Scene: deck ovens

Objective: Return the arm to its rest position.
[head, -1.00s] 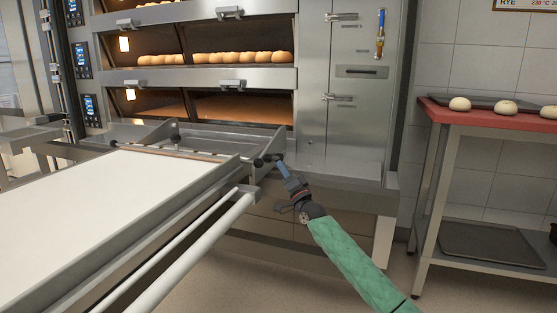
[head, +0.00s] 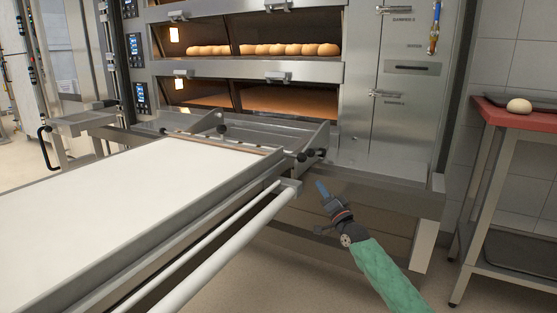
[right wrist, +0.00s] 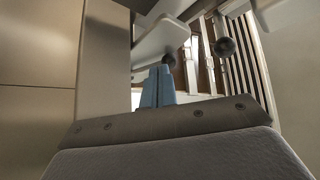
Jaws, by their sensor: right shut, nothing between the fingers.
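My right arm, in a green sleeve (head: 388,277), comes in from the lower right of the head view. Its gripper (head: 321,186) has blue fingers that are shut and empty. It is in front of the oven's lower panel, below and right of the loader's black knobs (head: 309,154), apart from them in the picture. In the right wrist view the blue fingers (right wrist: 158,86) lie together, with a dark round knob (right wrist: 225,46) beyond them to the right. My left gripper is not in view.
A loader with a white belt (head: 130,205) and a long rail (head: 230,240) fills the left, up against the deck oven (head: 390,140). Bread (head: 290,49) sits on a lit deck. A red-topped table (head: 500,113) with a dough ball (head: 519,106) stands right. Floor shows between.

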